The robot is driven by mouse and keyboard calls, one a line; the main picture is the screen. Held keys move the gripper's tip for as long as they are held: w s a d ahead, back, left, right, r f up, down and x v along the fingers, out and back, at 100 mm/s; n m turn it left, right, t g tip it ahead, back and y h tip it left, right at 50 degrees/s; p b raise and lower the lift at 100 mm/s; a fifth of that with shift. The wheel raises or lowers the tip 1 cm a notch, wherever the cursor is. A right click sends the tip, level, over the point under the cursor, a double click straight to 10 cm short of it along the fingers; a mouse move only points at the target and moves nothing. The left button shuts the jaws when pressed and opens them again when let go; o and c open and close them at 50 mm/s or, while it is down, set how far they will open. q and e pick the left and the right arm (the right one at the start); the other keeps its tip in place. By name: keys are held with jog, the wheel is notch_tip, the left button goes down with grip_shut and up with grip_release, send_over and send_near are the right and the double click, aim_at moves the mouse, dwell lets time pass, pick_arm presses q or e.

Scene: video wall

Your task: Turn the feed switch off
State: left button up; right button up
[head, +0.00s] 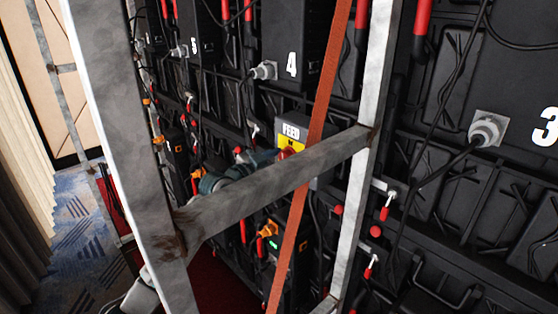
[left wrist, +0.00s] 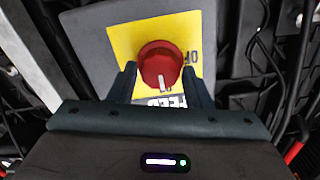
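The feed switch is a red round knob (left wrist: 160,62) on a yellow plate (left wrist: 122,45) on a grey box (left wrist: 90,28). In the left wrist view the plate appears upside down, with OFF at the right and FEED at the bottom. The knob's white mark points down, towards the FEED lettering. My left gripper (left wrist: 160,78) has its two fingers apart, one at each side of the knob, with narrow gaps showing. In the head view the left gripper (head: 268,157) is beside the knob (head: 287,153), partly behind a metal crossbar. My right gripper is not in view.
A grey metal frame with a post (head: 120,130) and a slanting crossbar (head: 275,180) stands in front of the switch. An orange strap (head: 325,95) hangs close to it. Black numbered panels (head: 460,190) with cables and plugs fill the back. Carpet (head: 80,240) lies at left.

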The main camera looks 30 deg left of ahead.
pick_arm(q)
jog(key=c, duration=0.6)
jog(key=shift+o, duration=0.2)
jog(key=shift+n, duration=0.3)
jog(key=n+p, duration=0.2)
jog(key=n, duration=0.1)
jog(key=shift+r+n, duration=0.1)
jog(key=shift+n, duration=0.2)
jog(key=n+p, duration=0.2)
jog(key=n, duration=0.1)
jog(key=shift+a+n, duration=0.1)
jog(key=shift+n, duration=0.2)
jog(key=n+p, duration=0.3)
jog(key=n, duration=0.2)
jog(key=shift+n+p, duration=0.3)
jog(key=shift+p, duration=0.1)
jog(key=shift+n+p, duration=1.3)
jog(key=shift+n, duration=0.9)
jog(key=shift+f, duration=0.2)
